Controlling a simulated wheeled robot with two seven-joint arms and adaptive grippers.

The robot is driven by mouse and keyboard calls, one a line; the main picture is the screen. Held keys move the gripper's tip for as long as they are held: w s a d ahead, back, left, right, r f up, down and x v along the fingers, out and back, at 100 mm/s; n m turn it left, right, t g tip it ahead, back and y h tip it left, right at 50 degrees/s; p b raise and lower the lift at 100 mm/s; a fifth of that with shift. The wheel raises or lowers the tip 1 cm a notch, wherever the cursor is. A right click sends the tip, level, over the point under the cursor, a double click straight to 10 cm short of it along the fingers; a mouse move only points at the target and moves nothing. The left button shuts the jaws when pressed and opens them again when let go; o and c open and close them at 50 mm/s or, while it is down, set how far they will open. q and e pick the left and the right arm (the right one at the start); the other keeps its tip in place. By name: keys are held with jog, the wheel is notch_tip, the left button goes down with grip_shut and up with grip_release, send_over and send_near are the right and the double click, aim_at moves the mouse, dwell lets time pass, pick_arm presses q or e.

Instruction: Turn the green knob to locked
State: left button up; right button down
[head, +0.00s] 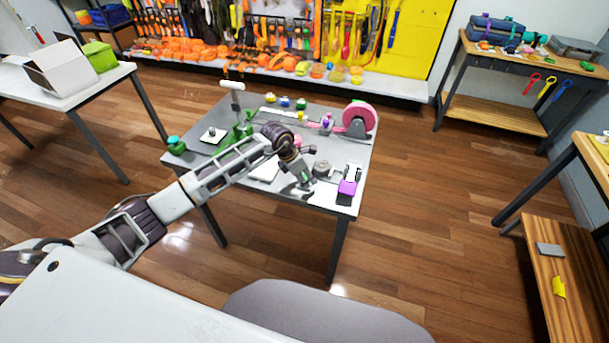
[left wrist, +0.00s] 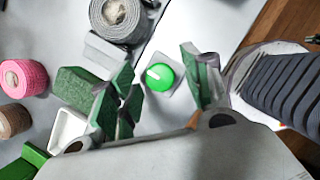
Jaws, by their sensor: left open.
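The green knob (left wrist: 164,77) shows in the left wrist view as a round green cap with a short white mark on its left part. It sits on a pale square plate on the grey table. My left gripper (left wrist: 158,72) is open, with one green-padded finger to the left of the knob and the other to its right. Neither finger visibly touches it. In the head view my left gripper (head: 301,182) hangs low over the front of the table (head: 210,165), and the knob cannot be made out there. I cannot read any locked marking. My right gripper is out of view.
A grey roll (left wrist: 117,17) lies close above the knob in the left wrist view, with a pink roll (left wrist: 22,78) at the left. In the head view, a purple-ended item (head: 348,187) lies right of the gripper and a pink tape dispenser (head: 360,117) stands behind.

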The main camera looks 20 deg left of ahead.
pick_arm(q)
jog(key=shift+c, duration=0.3)
jog(key=c, duration=1)
jog(key=shift+o, duration=0.2)
